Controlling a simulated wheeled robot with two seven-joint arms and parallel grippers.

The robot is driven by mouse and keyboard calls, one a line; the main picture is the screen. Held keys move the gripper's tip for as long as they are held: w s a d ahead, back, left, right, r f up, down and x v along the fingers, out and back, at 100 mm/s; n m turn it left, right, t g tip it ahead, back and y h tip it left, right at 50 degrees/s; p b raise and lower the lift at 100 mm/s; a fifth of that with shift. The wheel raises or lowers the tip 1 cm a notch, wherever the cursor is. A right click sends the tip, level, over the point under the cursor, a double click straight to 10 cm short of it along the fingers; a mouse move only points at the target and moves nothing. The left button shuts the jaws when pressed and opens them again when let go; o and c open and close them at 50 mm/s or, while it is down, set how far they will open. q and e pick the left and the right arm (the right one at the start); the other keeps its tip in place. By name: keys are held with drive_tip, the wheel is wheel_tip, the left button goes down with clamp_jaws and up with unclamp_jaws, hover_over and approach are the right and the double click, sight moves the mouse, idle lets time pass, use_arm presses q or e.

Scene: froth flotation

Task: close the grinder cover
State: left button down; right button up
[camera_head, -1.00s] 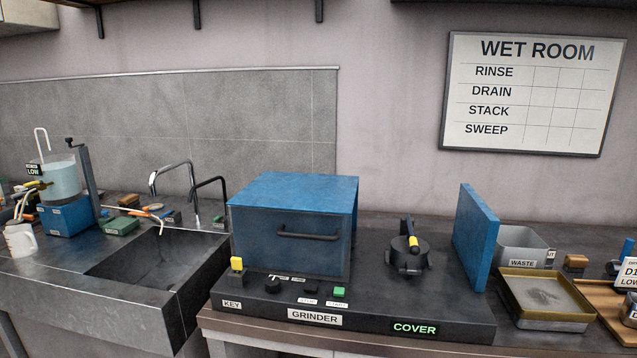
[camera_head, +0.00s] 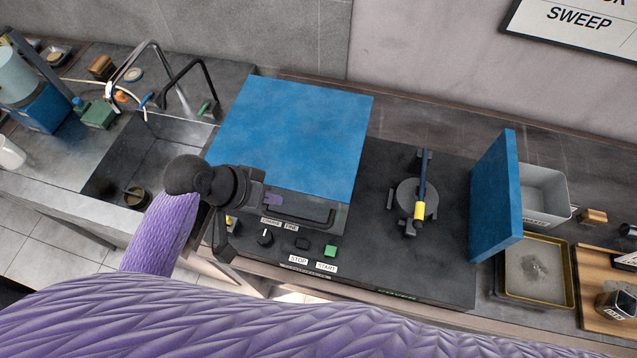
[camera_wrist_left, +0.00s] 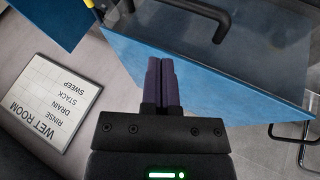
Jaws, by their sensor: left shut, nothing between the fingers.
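The grinder has a black base (camera_head: 430,270). The handle (camera_wrist_left: 208,14) and blue top (camera_wrist_left: 215,85) show in the left wrist view. Right of the cover, the bowl (camera_head: 408,212) stands exposed, with a yellow-banded clamp lever across it. An upright blue panel (camera_head: 495,200) stands at the base's right end. My left gripper (camera_head: 272,200) is at the cover's front, shut and empty; its purple fingers (camera_wrist_left: 160,70) are together. Contact cannot be told. My right gripper is not in view.
A green start button (camera_head: 331,251) and dark knob (camera_head: 265,237) are on the base's front. A sink (camera_head: 150,160) with taps lies to the left. A grey bin (camera_head: 543,190) and brass-rimmed tray (camera_head: 510,290) stand right of the panel. The base around the bowl is otherwise clear.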

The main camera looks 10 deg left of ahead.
sight(286, 219)
use_arm(q)
drive_tip(key=x, duration=0.3)
drive_tip(key=shift+s+d+f, duration=0.15)
drive_tip(key=shift+s+f, duration=0.05)
drive_tip(key=shift+f, duration=0.15)
drive_tip(key=w+d+f, duration=0.1)
drive_tip(key=d+f, duration=0.4)
drive_tip(key=d, duration=0.1)
drive_tip(key=shift+w+d, duration=0.15)
drive_tip(key=shift+w, duration=0.2)
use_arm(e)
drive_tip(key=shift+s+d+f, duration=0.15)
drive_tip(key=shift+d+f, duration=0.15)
use_arm(q)
drive_tip(key=shift+f, duration=0.1)
drive_tip(key=shift+b, duration=0.3)
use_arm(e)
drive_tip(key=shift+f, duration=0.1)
